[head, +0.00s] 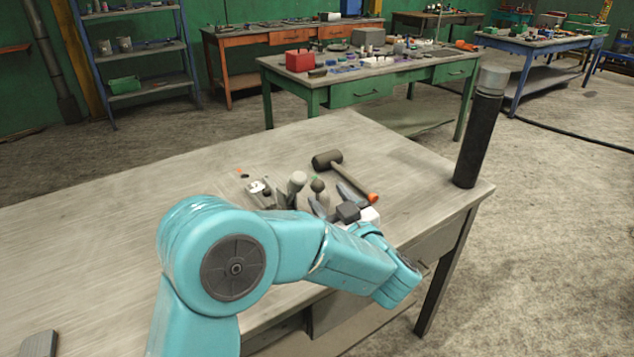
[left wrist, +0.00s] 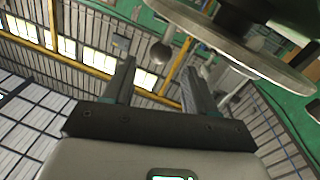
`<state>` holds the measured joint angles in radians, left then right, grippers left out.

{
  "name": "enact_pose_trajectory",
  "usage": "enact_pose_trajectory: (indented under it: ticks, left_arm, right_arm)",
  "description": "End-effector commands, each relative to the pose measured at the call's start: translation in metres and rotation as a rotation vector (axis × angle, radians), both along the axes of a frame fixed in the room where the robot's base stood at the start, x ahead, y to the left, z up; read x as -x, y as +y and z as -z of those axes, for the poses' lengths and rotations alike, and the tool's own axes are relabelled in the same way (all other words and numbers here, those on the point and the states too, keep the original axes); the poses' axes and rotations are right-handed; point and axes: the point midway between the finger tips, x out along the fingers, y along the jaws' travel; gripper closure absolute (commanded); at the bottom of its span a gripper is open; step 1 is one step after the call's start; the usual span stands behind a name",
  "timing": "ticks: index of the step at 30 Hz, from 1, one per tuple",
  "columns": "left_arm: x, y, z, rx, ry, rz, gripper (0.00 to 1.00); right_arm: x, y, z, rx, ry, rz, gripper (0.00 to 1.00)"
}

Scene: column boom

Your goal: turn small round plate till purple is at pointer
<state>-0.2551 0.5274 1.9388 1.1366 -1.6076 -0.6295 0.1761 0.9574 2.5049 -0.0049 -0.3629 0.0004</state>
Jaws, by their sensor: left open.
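My left gripper (head: 333,200) is open over the near part of the bench, behind my teal arm. Its two spread fingers also show in the left wrist view (left wrist: 156,72), with nothing held between them. A round metal plate (left wrist: 262,62) shows edge-on from below in that view, at upper right, apart from the fingers. A ball-ended knob (left wrist: 162,52) hangs beyond the finger gap. In the head view, a pale knob (head: 297,181) and a dark knob (head: 318,185) stand left of the gripper. I cannot make out purple or a pointer. My right gripper is out of view.
A mallet (head: 328,160) with an orange handle end lies just behind the gripper. A tall dark cylinder (head: 478,138) stands at the bench's right corner. A green bench (head: 350,90) stands behind.

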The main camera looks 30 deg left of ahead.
Motion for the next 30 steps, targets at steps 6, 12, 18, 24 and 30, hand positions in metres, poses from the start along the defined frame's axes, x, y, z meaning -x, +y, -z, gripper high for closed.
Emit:
enact_pose_trajectory:
  ticks: [6, 12, 18, 24, 30]
  left_arm:
    - [-0.023, 0.038, 0.000, 0.000, 0.001, -0.003, 0.43]
    - [-0.033, 0.054, 0.000, -0.001, 0.000, -0.001, 0.43]
    - [-0.034, 0.056, 0.000, -0.001, 0.001, 0.000, 0.43]
    - [-0.034, 0.055, 0.000, -0.001, 0.001, 0.000, 0.79]
    - [-0.034, 0.055, 0.000, -0.001, 0.000, 0.000, 1.00]
  right_arm:
    - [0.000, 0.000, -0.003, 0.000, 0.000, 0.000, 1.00]
    - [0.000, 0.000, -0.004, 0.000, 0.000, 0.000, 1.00]
    - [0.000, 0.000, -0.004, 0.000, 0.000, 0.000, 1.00]
    - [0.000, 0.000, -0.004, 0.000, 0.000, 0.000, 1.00]
    - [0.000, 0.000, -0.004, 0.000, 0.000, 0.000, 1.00]
